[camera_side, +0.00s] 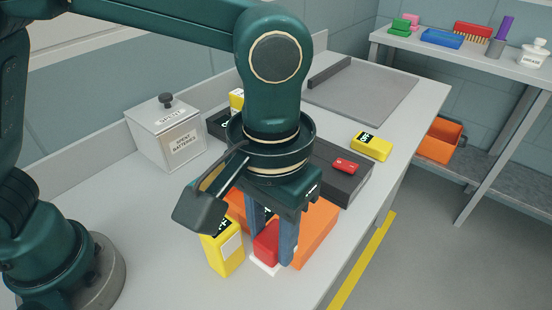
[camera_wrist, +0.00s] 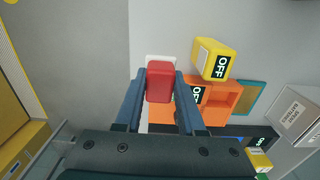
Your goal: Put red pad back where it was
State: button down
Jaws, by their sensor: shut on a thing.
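The red pad (camera_side: 266,246) is a small red block near the front edge of the bench. My gripper (camera_side: 270,250) points down and is shut on it, one blue-grey finger on each side. In the wrist view the red pad (camera_wrist: 160,82) sits between the fingertips (camera_wrist: 160,76). A white square (camera_side: 262,268) shows beneath the pad, and its edge (camera_wrist: 152,58) also shows in the wrist view. I cannot tell whether the pad rests on it or is just above. My fingers hide part of the pad.
An orange compartmented holder (camera_side: 318,222) is close behind the pad. A yellow OFF block (camera_side: 226,252) stands close on its left. Behind are a dark tray (camera_side: 335,180) with a small red item (camera_side: 345,166), another yellow block (camera_side: 371,146) and a spent-batteries box (camera_side: 165,135).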

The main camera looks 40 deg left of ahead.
notch_tip(320, 180, down, 10)
dwell(0.5)
jog(key=shift+f, duration=0.1)
jog(key=c, duration=0.5)
grip_release()
